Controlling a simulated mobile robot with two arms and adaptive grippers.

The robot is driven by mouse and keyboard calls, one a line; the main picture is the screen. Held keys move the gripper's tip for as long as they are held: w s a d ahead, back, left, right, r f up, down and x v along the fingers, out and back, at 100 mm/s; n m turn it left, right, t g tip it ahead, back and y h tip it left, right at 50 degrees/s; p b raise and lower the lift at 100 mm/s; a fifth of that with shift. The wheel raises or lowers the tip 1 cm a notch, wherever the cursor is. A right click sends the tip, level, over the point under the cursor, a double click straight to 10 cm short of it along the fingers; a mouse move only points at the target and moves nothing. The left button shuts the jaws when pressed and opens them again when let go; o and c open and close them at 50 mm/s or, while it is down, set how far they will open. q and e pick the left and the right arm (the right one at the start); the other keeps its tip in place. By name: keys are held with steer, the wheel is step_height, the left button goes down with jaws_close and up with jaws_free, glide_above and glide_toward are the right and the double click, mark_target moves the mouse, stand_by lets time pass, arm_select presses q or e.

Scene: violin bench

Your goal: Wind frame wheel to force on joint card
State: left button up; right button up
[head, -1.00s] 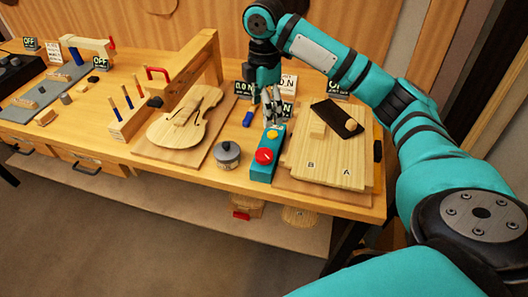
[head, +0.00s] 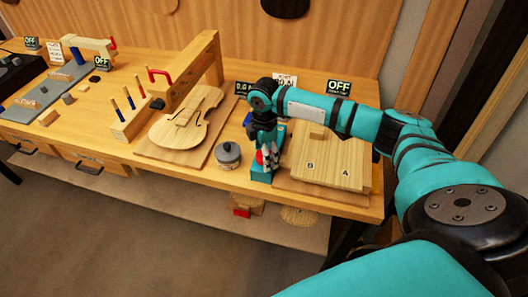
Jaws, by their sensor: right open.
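My right gripper (head: 269,165) points down over the teal box (head: 260,177), its open fingers at the red knob (head: 258,158). I cannot tell whether they touch it. My arm hides most of the box. The pale boards marked B and A (head: 328,165) lie to its right, a small wood block (head: 317,131) on them. A wooden arch frame (head: 205,62) with a red handle (head: 158,72) stands by the violin plate (head: 185,120). A white card (head: 284,79) is partly hidden behind my arm; its text is too small to read. My left gripper is out of view.
A grey lidded pot (head: 228,155) stands just left of the teal box. A dark display (head: 243,88) and a sign reading OFF (head: 339,87) stand at the back. A peg block (head: 130,118) is farther left. The bench's front edge (head: 215,182) is close.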

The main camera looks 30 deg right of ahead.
steer(key=shift+f, duration=0.1)
steer(key=c, duration=1.2)
steer(key=shift+o, duration=0.2)
steer(key=shift+m+p, duration=0.3)
steer(key=shift+p, duration=0.25)
steer(key=m+p, duration=0.2)
steer(key=p, duration=0.1)
steer(key=m+p, duration=0.1)
steer(key=p, duration=0.1)
steer(key=shift+r+m, duration=0.25)
steer(key=shift+m, duration=0.15)
steer(key=shift+f+m+p, duration=0.2)
steer(key=shift+m+p, duration=0.9)
steer(key=shift+p, duration=0.2)
steer(key=o, duration=1.2)
steer(key=shift+c, duration=0.2)
